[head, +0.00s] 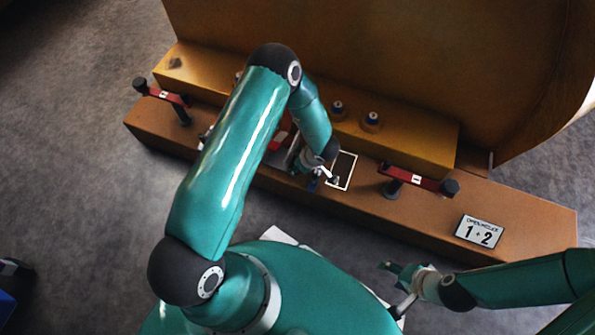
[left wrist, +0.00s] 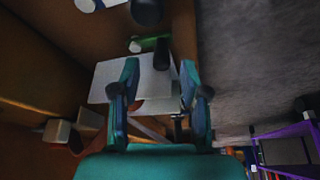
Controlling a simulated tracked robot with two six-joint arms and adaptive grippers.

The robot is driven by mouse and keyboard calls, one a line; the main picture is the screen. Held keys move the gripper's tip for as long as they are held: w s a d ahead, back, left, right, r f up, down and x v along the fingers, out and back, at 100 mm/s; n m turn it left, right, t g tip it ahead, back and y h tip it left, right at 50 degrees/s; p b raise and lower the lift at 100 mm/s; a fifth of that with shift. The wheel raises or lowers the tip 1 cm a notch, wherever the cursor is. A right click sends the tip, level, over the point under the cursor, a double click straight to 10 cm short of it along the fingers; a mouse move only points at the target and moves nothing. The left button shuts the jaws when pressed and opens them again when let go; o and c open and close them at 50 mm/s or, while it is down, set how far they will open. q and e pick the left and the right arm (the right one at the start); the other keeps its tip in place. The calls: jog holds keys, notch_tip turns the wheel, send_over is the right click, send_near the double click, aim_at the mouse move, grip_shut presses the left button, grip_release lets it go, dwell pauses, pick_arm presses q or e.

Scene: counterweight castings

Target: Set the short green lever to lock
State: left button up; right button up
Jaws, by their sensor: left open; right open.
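A short green lever (left wrist: 148,43) with a dark knob (left wrist: 161,54) shows in the left wrist view, ahead of a pale plate (left wrist: 108,78). My left gripper (left wrist: 159,66) is open, with one finger on each side of the view and the knob between the fingertip lines; I cannot tell if it touches. In the head view my left gripper (head: 316,176) is small and partly hidden by its own arm over the brown ledge. I cannot make out the green lever there. My right gripper (head: 392,288) is open and empty, low and in front of the ledge.
Red levers stand on the ledge (head: 530,207) at left (head: 168,96) and right (head: 425,182). A sign with 1 and 2 (head: 479,232) lies at right. Two blue-topped posts (head: 338,108) stand behind. A purple frame (left wrist: 285,138) is at lower right in the wrist view.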

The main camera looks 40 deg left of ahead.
pick_arm(q)
jog(key=shift+b+x, duration=0.5)
jog(key=shift+x, duration=1.4)
